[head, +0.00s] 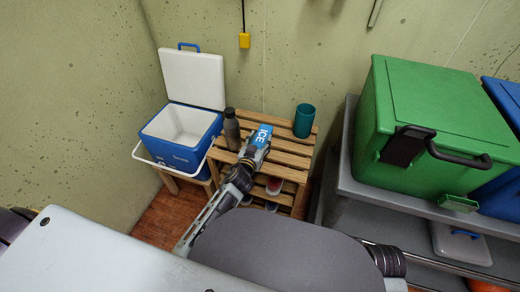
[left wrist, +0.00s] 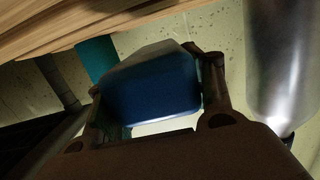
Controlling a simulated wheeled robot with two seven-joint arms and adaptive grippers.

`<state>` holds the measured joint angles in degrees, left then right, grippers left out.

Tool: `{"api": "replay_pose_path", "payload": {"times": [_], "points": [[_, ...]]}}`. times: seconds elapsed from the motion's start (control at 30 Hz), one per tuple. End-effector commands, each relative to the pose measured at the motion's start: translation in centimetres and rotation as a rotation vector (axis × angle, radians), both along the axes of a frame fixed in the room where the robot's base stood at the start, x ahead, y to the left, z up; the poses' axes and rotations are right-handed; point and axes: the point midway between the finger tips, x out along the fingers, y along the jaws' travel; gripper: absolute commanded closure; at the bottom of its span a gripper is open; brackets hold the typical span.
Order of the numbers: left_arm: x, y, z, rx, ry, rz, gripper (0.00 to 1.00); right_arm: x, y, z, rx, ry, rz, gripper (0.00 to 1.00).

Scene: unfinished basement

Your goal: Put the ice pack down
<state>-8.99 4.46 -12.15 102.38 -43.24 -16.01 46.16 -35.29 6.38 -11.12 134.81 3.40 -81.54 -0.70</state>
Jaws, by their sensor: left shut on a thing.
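The ice pack (head: 263,133) is blue with a white label reading ICE. It shows at the wooden slatted stand (head: 285,172) in the head view, over the slats; I cannot tell whether it touches them. My left gripper (head: 253,152) is shut on the ice pack. In the left wrist view, the blue ice pack (left wrist: 152,85) sits between the two fingers of my left gripper (left wrist: 155,95). My right gripper is not in view.
A dark bottle (head: 231,129) stands left of the ice pack and a teal cup (head: 304,121) right of it. An open blue and white cooler (head: 180,138) is at left. A large green cooler (head: 440,110) sits on a grey shelf (head: 345,165) at right.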

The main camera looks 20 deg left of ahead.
Motion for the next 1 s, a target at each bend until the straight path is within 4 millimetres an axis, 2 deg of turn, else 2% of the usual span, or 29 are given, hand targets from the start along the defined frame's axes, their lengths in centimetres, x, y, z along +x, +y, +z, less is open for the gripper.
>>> {"api": "replay_pose_path", "payload": {"times": [0.37,0.53,0.7,1.0], "points": [[0.0,0.0,-0.1,0.0,-0.002,0.0,0.82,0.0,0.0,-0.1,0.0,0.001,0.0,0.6],[0.0,0.0,-1.3,-0.001,-0.001,-0.001,0.82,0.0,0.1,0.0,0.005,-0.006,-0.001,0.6],[0.0,0.0,-2.9,-0.001,-0.002,0.0,0.82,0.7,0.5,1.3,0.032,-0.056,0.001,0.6],[0.0,0.0,-4.1,0.0,-0.002,0.0,0.82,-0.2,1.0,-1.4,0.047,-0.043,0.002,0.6]]}}
